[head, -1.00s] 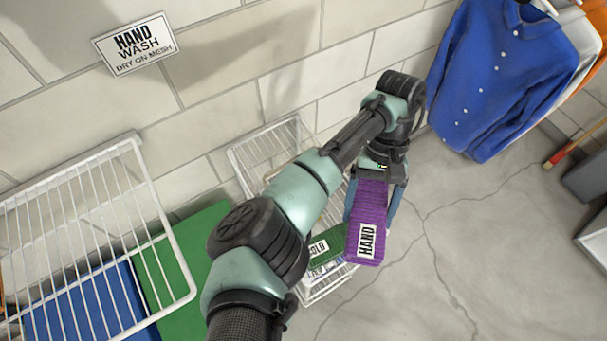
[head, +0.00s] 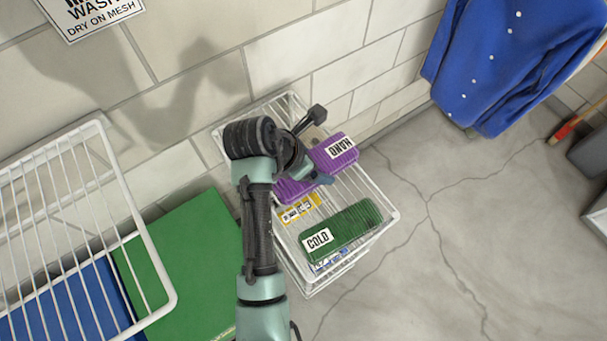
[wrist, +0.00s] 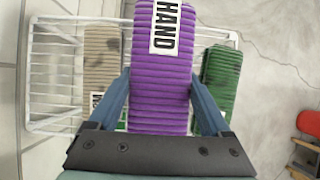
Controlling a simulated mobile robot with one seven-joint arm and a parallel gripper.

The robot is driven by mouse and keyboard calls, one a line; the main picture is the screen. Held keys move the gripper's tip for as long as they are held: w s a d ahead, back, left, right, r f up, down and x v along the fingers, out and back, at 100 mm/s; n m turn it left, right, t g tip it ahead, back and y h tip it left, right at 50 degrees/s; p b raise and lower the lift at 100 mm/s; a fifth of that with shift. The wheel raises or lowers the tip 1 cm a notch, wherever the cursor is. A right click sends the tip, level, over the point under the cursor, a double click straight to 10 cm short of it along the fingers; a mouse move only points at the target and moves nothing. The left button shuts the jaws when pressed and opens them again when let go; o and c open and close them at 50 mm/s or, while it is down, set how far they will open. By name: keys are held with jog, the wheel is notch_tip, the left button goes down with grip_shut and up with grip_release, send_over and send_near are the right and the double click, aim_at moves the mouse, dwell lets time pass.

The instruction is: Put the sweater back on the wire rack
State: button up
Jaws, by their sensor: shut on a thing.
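The purple folded ribbed sweater (head: 335,153) has a white HAND label. It also shows in the wrist view (wrist: 160,65), between my blue fingers. My gripper (wrist: 160,88) is shut on it, one finger along each side. The white wire rack (head: 382,190) stands by the wall, and the sweater is over its back part. I cannot tell whether the sweater touches the mesh. A green folded sweater (head: 345,225) labelled COLD lies on the rack's front part. My arm hides part of the rack and of the purple sweater.
A yellow label (head: 300,208) shows beside the purple sweater, and a tan folded item (wrist: 103,65) lies left of it in the wrist view. Another white wire rack (head: 165,290) stands at left, near a green panel (head: 190,260). A blue shirt (head: 510,60) hangs at right.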

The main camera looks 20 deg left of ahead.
notch_tip(320, 180, down, 9)
jog(key=shift+f+b, duration=0.1)
jog(key=shift+b, duration=0.25)
jog(key=shift+f, duration=0.1)
